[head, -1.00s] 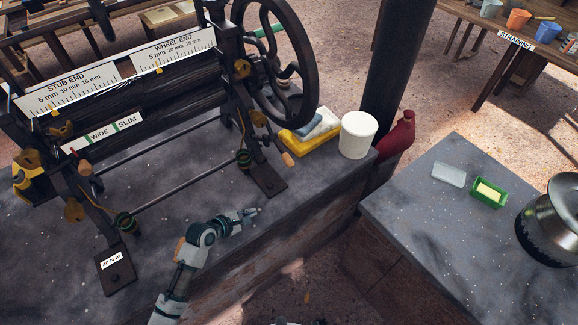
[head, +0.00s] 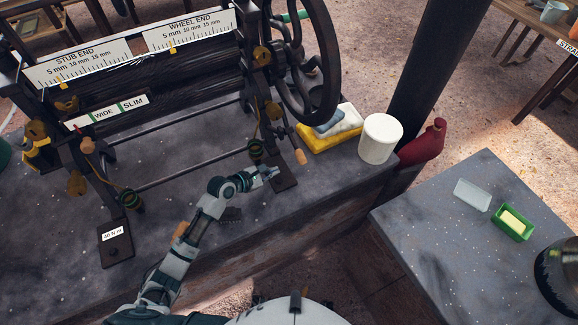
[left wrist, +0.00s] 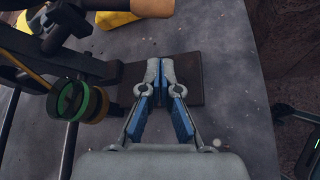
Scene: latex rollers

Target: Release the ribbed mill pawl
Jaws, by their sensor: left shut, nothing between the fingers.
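The dark roller mill (head: 150,95) with ribbed-looking rollers stands on the stone bench. I cannot tell for certain which part is the pawl. A lever with a wooden grip (head: 300,157) sticks out below the handwheel; a wooden grip also shows at the top of the left wrist view (left wrist: 152,8). My left gripper (head: 275,172) is shut and empty, over the wheel-end foot plate (head: 284,184), just short of that grip. In the left wrist view its fingertips (left wrist: 160,62) meet above the plate (left wrist: 190,80). My right gripper is not in view.
A green-and-brass knob (left wrist: 80,100) sits left of the gripper. A red bottle (head: 428,143) is behind the tub. The bench front is clear.

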